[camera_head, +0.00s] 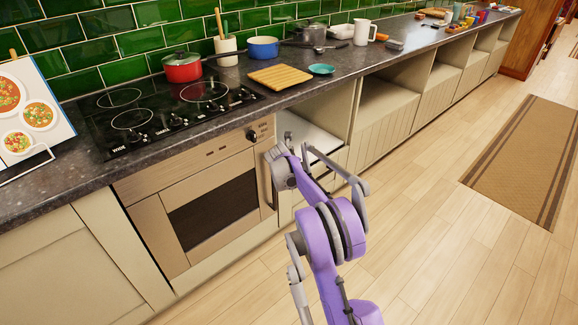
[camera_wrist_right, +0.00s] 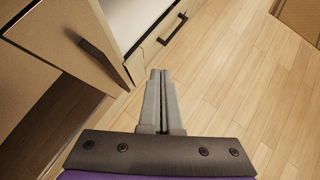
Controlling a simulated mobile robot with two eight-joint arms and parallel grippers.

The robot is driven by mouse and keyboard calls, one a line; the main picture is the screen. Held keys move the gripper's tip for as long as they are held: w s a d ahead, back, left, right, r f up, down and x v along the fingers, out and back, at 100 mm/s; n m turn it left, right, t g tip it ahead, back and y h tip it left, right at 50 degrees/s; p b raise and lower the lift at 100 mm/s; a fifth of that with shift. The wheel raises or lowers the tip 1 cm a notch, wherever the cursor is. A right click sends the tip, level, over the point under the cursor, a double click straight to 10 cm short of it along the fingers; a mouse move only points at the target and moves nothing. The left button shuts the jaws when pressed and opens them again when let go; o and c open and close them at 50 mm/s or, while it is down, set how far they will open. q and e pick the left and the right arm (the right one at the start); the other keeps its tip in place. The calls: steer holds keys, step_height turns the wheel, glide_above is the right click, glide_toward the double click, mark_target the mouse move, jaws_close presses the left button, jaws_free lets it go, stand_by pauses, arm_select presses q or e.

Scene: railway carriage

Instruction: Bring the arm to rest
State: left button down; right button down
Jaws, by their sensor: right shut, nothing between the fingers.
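My right arm (camera_head: 330,230), purple and grey, rises from the bottom of the head view and bends towards the cabinet front just right of the oven. Its gripper cannot be made out in the head view. In the right wrist view my right gripper (camera_wrist_right: 160,74) has its two grey fingers together, with nothing between them. It is in front of the cabinet fronts, with wooden floor visible behind and right of the fingertips. My left gripper is not in view.
The oven (camera_head: 210,200) and an open-fronted compartment (camera_head: 312,135) are close to the arm. A drawer handle (camera_wrist_right: 172,28) and another dark handle (camera_wrist_right: 100,56) show near the fingers. Pans and a cutting board (camera_head: 280,77) stand on the counter.

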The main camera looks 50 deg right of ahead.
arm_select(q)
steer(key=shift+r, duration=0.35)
arm_select(e)
steer(key=shift+s+r, duration=1.05)
steer(key=shift+s, duration=0.05)
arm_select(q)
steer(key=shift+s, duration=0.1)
